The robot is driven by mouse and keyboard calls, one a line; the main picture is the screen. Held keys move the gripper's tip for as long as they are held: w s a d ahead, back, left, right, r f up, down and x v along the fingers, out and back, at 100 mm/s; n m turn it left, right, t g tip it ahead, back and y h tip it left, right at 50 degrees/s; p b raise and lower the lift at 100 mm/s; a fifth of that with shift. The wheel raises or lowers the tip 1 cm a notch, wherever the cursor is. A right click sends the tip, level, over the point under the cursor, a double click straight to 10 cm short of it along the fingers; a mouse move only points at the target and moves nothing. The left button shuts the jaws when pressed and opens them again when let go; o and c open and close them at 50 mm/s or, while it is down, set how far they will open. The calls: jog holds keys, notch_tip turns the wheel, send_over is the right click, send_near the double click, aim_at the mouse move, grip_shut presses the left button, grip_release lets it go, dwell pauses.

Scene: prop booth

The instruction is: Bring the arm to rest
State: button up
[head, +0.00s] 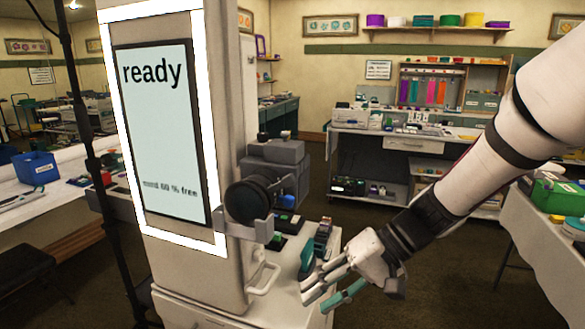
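My arm comes in from the right edge and slopes down to the left in the head view. My gripper (326,291) is at its end, low in the middle, over or just beside the front right of a white cabinet top (285,263). Its pale fingers point down and left. A teal elongated piece (345,296) lies along the fingers' lower side; I cannot tell whether it is a finger part or a separate thing. Whether the fingers are open or shut is unclear.
A tall white machine with a screen (160,130) reading "ready" stands left of my gripper. A teal item (307,258) and small dark items (320,238) are close to my fingers. A white table (530,245) with a green box (555,196) is at right. Floor shows between.

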jog(key=s+d+r+t+h, duration=0.2)
jog(key=s+d+r+h, duration=0.2)
jog(key=s+d, duration=0.3)
jog(key=s+d+r+t+h, duration=0.2)
jog(key=s+d+r+h, duration=0.3)
jog(key=s, duration=0.6)
jog(key=shift+d+r+m+t, duration=0.15)
jog(key=shift+d+m+t, duration=0.2)
jog(key=shift+d, duration=0.6)
jog(key=shift+o, duration=0.2)
